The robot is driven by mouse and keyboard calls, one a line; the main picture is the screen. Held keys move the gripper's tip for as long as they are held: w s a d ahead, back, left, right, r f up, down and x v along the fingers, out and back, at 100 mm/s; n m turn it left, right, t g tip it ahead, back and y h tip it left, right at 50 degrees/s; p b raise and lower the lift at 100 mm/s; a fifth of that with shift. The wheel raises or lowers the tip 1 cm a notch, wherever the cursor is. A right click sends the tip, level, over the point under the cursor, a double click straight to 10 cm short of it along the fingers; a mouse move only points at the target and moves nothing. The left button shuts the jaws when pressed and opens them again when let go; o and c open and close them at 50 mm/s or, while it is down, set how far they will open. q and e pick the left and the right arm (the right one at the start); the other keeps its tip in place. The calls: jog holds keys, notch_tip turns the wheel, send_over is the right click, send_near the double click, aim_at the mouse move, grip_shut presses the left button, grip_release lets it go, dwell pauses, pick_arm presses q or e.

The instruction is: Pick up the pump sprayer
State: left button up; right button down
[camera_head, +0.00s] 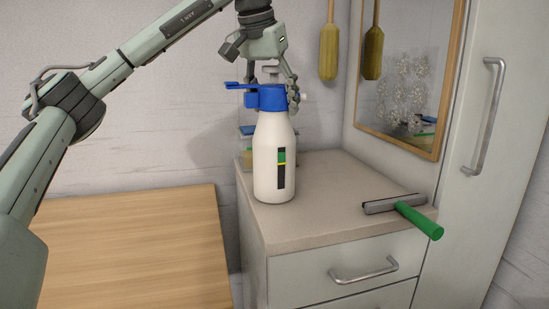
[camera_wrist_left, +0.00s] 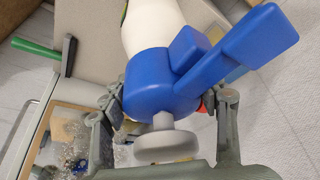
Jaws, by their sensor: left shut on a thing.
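The pump sprayer (camera_head: 273,160) has a white bottle, a blue head and a dark label with green and yellow. It stands upright near the left front of the cabinet top in the head view; I cannot tell whether its base touches the surface. My left gripper (camera_head: 273,92) comes from above and is shut on the blue head. In the left wrist view the blue head (camera_wrist_left: 150,85) sits between the two fingers (camera_wrist_left: 162,98), with its grey plunger knob toward the palm. The right gripper is not in view.
A squeegee with a green handle (camera_head: 419,221) lies at the right front of the cabinet top (camera_head: 330,215). Behind the sprayer is a partly hidden blue and yellow item (camera_head: 246,152). A mirror (camera_head: 412,75) and hanging brush (camera_head: 329,52) are behind. A wooden surface (camera_head: 130,245) is left.

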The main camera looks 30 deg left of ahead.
pick_arm(q)
grip_shut()
